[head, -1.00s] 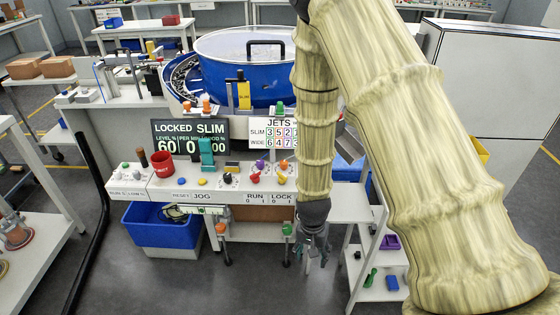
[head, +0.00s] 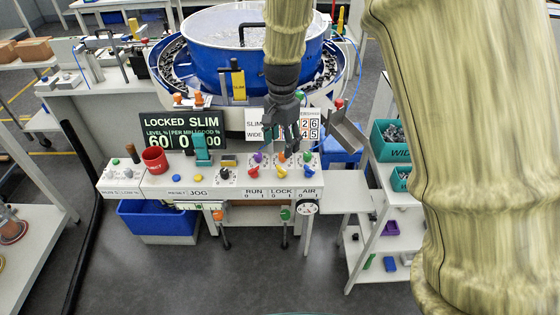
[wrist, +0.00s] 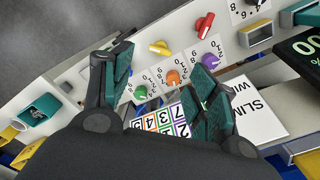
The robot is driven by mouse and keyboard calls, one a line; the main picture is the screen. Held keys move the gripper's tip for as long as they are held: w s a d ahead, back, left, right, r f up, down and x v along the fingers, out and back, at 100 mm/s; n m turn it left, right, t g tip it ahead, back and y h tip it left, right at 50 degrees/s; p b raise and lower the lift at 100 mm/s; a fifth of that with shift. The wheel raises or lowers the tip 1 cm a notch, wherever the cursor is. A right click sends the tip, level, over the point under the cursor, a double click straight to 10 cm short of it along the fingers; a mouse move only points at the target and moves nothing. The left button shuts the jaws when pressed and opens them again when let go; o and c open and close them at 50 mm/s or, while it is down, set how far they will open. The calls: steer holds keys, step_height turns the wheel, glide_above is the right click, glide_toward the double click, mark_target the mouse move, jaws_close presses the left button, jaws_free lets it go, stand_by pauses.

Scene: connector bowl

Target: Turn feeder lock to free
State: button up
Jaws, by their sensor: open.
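The console panel (head: 225,186) carries a RUN, LOCK and AIR row. A yellow knob (head: 281,169) sits above the LOCK label; it also shows in the wrist view (wrist: 160,47). A red knob (wrist: 204,22) sits above RUN. Behind them stand a purple knob (wrist: 210,61), an orange knob (wrist: 173,77) and a green knob (wrist: 140,92). My gripper (head: 284,133) is open above the back of the panel. In the wrist view, its fingers (wrist: 158,68) frame the orange and yellow knobs, apparently without contact. The screen (head: 184,131) reads LOCKED SLIM.
The blue bowl feeder (head: 205,75) stands behind the panel. A red cup (head: 155,160) and a teal lever (head: 202,148) stand at its left. A JETS number board (head: 254,123) is partly hidden behind my gripper. Shelves with teal bins (head: 390,140) stand at right.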

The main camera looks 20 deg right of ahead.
mark_target(281, 168)
step_height(281, 168, down, 10)
steer(key=shift+r+p, duration=0.15)
steer(key=shift+p, duration=0.7)
jaws_close()
